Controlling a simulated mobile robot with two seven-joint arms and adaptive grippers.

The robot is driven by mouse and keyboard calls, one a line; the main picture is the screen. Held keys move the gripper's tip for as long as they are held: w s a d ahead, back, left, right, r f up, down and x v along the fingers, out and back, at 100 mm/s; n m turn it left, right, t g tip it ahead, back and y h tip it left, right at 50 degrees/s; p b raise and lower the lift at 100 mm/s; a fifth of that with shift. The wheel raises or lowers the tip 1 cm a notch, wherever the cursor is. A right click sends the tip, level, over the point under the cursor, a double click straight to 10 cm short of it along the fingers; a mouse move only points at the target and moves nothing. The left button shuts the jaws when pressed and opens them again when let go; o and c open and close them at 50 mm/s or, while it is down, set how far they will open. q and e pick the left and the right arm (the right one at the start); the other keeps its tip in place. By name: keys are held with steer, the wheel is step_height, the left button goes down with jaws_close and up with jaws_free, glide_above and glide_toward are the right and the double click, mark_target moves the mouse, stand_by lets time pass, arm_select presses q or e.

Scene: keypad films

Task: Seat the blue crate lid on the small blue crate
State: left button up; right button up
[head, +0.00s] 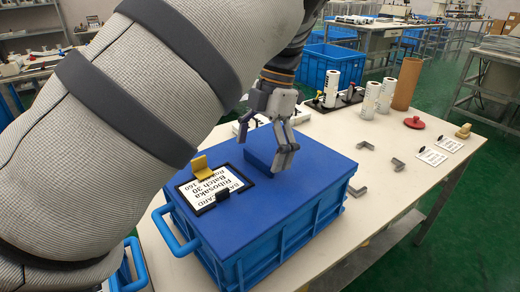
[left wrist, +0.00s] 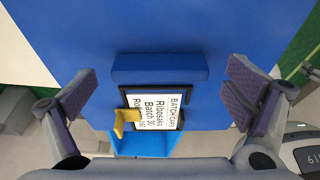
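The blue crate lid (head: 250,215) lies flat on top of the small blue crate (head: 290,245) at the table's near side. Its edges look lined up with the crate's walls, but my arm hides the far left part. A raised blue bar handle (left wrist: 160,68) stands on the lid. My left gripper (head: 268,146) is just above the lid at the handle. In the left wrist view its fingers are spread wide, one at each side of the handle, apart from it. My right gripper is not in view.
A framed label card (head: 212,190) with a yellow clip (head: 201,167) sits at the lid's near left. Metal brackets (head: 357,190), white rolls (head: 370,100), a brown cylinder (head: 407,83) and a red knob (head: 414,122) stand on the white table (head: 390,205) to the right.

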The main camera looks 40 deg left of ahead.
mark_target(271, 160)
arm_select(q)
steer(key=v, duration=1.2)
